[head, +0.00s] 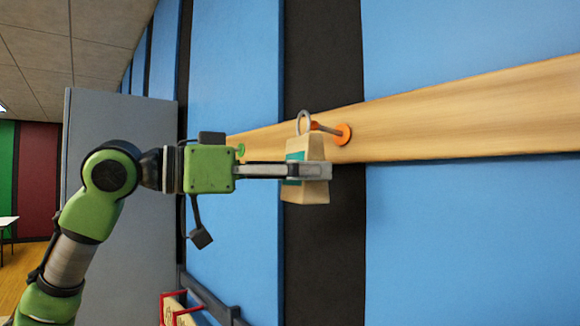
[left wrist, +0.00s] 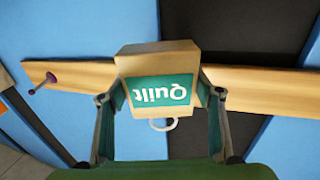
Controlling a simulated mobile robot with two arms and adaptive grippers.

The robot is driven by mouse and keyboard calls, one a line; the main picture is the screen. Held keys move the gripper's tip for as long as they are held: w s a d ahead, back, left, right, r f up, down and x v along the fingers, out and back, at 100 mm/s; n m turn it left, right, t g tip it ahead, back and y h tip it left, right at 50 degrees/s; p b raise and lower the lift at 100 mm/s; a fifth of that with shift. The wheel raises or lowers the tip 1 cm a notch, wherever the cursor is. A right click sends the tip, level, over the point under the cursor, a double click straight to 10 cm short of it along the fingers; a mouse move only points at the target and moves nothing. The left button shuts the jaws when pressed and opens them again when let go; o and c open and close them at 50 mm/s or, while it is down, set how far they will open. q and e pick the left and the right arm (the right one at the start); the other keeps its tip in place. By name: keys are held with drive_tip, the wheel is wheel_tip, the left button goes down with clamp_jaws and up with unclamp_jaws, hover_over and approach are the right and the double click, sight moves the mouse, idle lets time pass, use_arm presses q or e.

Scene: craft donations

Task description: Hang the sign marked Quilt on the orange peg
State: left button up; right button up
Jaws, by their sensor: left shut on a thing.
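The tan sign (head: 308,150) has a teal label and a metal ring (head: 304,117) at its top. In the left wrist view the sign (left wrist: 157,62) shows the word Quilt upside down, with its ring (left wrist: 163,125) below. My left gripper (head: 312,171) is shut on the sign, its fingers on the sign's two sides. The orange peg (head: 342,134) sticks out of the wooden rail. Its tip lies at the ring's lower part in the head view; I cannot tell whether the ring is around it. The orange peg is hidden in the left wrist view. My right gripper is not in view.
The wooden rail (head: 455,112) runs along a blue and black panelled wall. A green peg (head: 240,149) shows behind my gripper, and a purple peg (left wrist: 45,83) shows in the left wrist view. Red-edged items (head: 175,307) stand low near the wall. The rail's right stretch is clear.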

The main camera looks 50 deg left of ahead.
use_arm(q)
drive_tip(key=shift+p+x, duration=0.3)
drive_tip(key=shift+x, duration=0.5)
drive_tip(key=w, duration=0.2)
drive_tip(key=w+f+p, duration=0.1)
drive_tip(key=w, duration=0.1)
drive_tip(key=shift+f, duration=0.2)
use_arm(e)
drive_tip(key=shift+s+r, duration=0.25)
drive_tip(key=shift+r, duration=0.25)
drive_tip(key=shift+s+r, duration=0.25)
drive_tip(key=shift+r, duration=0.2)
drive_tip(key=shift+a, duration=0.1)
use_arm(q)
drive_tip(key=o, duration=1.1)
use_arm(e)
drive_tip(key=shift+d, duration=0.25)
